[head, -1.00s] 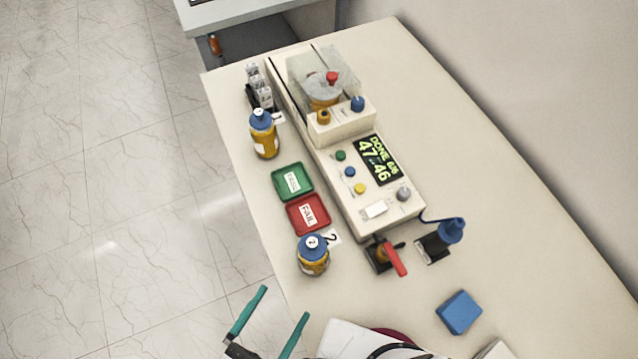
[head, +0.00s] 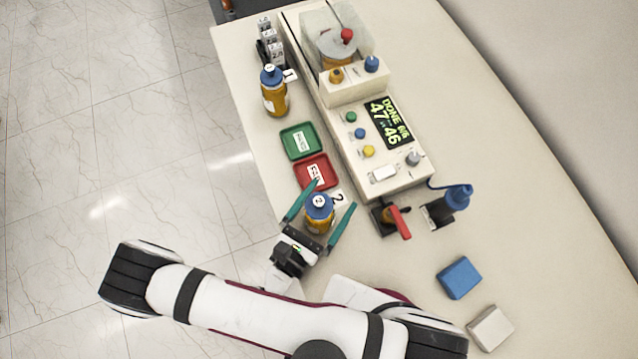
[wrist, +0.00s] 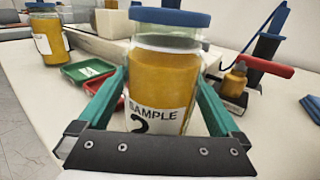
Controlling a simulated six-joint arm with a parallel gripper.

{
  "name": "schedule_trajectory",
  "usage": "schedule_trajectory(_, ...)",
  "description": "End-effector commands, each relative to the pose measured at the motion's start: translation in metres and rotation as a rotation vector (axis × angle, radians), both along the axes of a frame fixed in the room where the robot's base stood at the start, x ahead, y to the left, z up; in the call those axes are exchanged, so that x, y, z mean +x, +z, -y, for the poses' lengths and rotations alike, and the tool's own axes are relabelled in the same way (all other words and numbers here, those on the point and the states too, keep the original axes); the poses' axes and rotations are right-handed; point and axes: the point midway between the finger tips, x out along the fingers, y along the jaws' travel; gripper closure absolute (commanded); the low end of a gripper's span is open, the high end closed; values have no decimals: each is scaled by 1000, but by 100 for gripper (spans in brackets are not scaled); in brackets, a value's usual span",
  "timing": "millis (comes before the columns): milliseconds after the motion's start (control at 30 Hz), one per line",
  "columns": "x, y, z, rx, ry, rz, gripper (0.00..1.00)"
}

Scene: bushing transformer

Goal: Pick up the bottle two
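Bottle two (head: 319,214) is an amber bottle with a blue cap marked 2, upright on the table beside its "2" label. In the wrist view the bottle (wrist: 163,85) fills the middle and its white label reads "SAMPLE 2". My gripper (head: 329,195) has teal fingers spread on either side of the bottle. The gripper (wrist: 162,95) is open, and a gap shows between the bottle and the fingers in the head view. Contact is hard to judge in the wrist view.
Bottle one (head: 273,91) stands at the far left, with the green tray (head: 291,151) and red tray (head: 328,160) between. The tester (head: 345,95), a red-handled device (head: 397,222) and a blue-topped device (head: 449,205) are to the right. A blue block (head: 459,277) and white block (head: 490,328) lie front right.

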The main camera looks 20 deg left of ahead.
Motion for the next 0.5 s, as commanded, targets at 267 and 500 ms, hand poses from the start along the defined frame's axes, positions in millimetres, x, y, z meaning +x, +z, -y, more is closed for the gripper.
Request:
schedule_trajectory(267,0,0,0,0,0,0,50)
schedule_trajectory(500,0,0,0,0,0,0,94)
